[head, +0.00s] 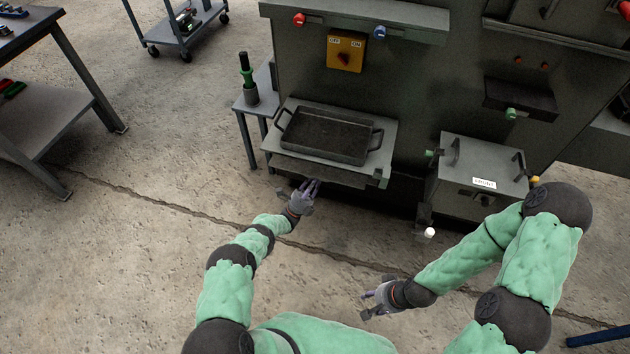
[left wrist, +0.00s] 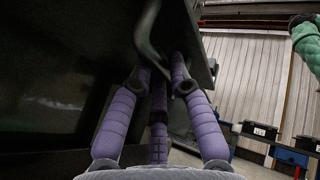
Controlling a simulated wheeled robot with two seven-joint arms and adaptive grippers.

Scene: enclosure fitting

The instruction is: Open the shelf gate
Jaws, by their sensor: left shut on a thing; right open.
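The shelf (head: 383,158) juts from the dark cabinet and holds a black tray with two handles. The shelf gate (head: 325,174) is the dark panel along its front edge. My left gripper (head: 308,187) is at the front of this gate. In the left wrist view, its purple fingers (left wrist: 160,85) are closed around a dark curved handle (left wrist: 149,38) beside a large dark panel (left wrist: 60,70). The hand covers part of the handle in the head view. My right gripper (head: 372,298) is open and empty above the floor, well apart from the shelf.
The black tray (head: 325,135) sits on the shelf. A small side table (head: 262,95) with a green-handled tool (head: 247,75) stands to its left. A grey labelled box (head: 478,170) is to the right. A workbench (head: 45,110) is at far left. The floor in front is clear.

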